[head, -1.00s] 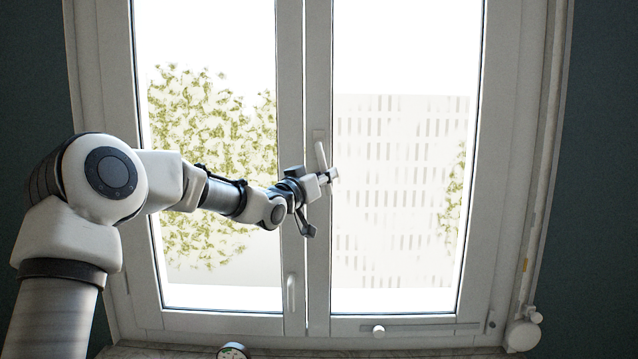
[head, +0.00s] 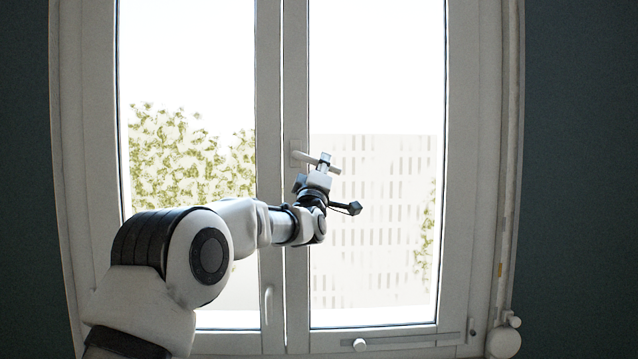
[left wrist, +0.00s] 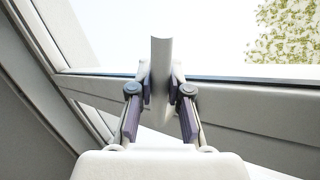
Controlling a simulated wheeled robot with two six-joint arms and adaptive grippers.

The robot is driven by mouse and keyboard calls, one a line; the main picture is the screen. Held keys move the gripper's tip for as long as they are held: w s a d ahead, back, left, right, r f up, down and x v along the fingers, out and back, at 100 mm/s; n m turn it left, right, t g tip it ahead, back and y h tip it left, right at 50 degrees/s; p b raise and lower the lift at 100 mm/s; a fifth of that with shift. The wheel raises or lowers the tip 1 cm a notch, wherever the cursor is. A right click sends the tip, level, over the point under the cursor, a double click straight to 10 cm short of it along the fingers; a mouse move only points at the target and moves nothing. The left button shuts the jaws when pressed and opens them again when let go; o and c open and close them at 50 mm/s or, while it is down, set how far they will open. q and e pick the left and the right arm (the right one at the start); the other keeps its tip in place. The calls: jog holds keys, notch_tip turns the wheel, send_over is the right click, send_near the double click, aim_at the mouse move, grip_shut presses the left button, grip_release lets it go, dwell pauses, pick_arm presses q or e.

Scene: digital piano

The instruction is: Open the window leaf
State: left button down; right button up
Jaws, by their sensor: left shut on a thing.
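The window has two leaves. The right leaf (head: 296,235) carries a white lever handle (head: 307,158) on its inner stile, lying nearly level and pointing right. My left gripper (head: 325,160) is shut on the outer part of this handle. In the left wrist view, the two fingers (left wrist: 160,92) pinch the pale handle bar (left wrist: 161,58) from both sides. The left leaf (head: 269,200) stands beside the right one, with no clear gap between them. My right gripper is not in view.
A small handle (head: 268,304) sits low on the left leaf. A rail with a round white knob (head: 360,344) runs along the right leaf's bottom. A roller-blind strap (head: 507,200) hangs at the right side. Dark walls flank the window.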

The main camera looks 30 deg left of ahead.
pick_arm(q)
jog(key=n+y, duration=0.1)
jog(key=r+n+y, duration=0.1)
jog(key=n, duration=0.1)
jog(key=n+g+y, duration=0.1)
jog(key=shift+w+d+r, duration=0.1)
jog(key=shift+d+r, duration=0.1)
jog(key=shift+r, duration=0.05)
jog(key=shift+r+n+g+y, duration=0.25)
jog(key=shift+n+y, duration=0.45)
jog(key=shift+n, duration=0.3)
jog(key=shift+r+n+g+y, duration=0.25)
jog(key=shift+n+y, duration=0.45)
jog(key=shift+n, duration=0.3)
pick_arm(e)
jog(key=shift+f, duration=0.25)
